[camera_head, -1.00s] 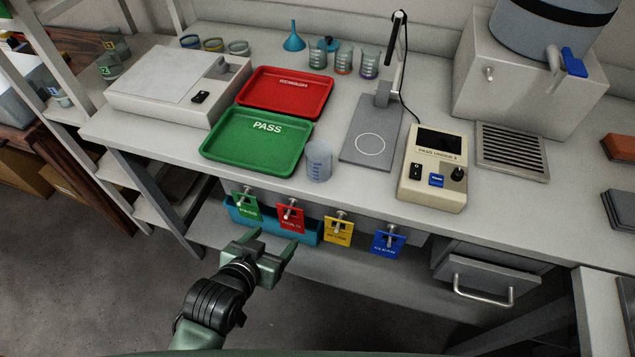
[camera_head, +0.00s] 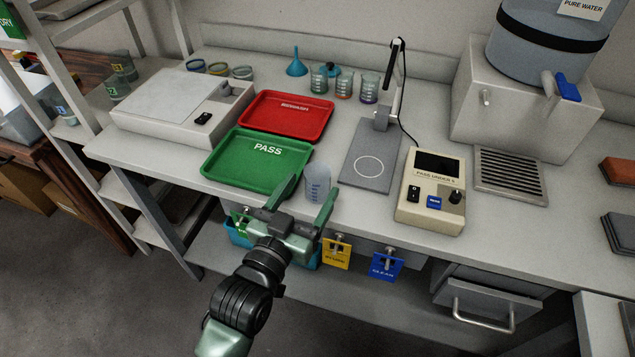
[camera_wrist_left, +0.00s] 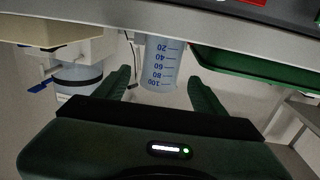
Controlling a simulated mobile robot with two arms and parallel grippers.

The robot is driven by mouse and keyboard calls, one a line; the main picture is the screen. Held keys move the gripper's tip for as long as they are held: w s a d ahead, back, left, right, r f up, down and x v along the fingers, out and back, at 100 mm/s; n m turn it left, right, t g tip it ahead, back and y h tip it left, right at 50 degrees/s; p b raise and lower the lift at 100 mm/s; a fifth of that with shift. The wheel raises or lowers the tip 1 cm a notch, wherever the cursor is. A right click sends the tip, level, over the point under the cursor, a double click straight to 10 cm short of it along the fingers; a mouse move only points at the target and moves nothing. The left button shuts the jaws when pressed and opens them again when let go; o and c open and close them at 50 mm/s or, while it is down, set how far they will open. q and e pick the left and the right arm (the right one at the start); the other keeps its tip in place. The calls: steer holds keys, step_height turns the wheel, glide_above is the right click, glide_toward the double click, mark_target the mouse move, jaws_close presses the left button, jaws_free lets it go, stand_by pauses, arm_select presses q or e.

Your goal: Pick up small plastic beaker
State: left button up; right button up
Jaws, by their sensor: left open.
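The small plastic beaker (camera_head: 317,182) is translucent with blue graduation marks. It stands upright on the bench near the front edge, just right of the green PASS tray (camera_head: 212,168). My left gripper (camera_head: 308,196) is open, with its fingers pointing toward the beaker from the front. In the left wrist view the beaker (camera_wrist_left: 160,68) appears upside down between and beyond the two open fingertips (camera_wrist_left: 157,82). The gripper does not appear to hold it. My right gripper is in neither view.
A red tray (camera_head: 270,129) lies behind the green one. To the right are a grey stand plate (camera_head: 352,182) and a beige meter (camera_head: 420,212). Several beakers (camera_head: 343,86) stand at the back. Coloured tags (camera_head: 336,256) hang below the front edge.

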mark_target(318, 175)
arm_select(q)
steer(key=shift+x, duration=1.4)
steer(key=shift+s, duration=0.1)
steer(key=c, duration=1.4)
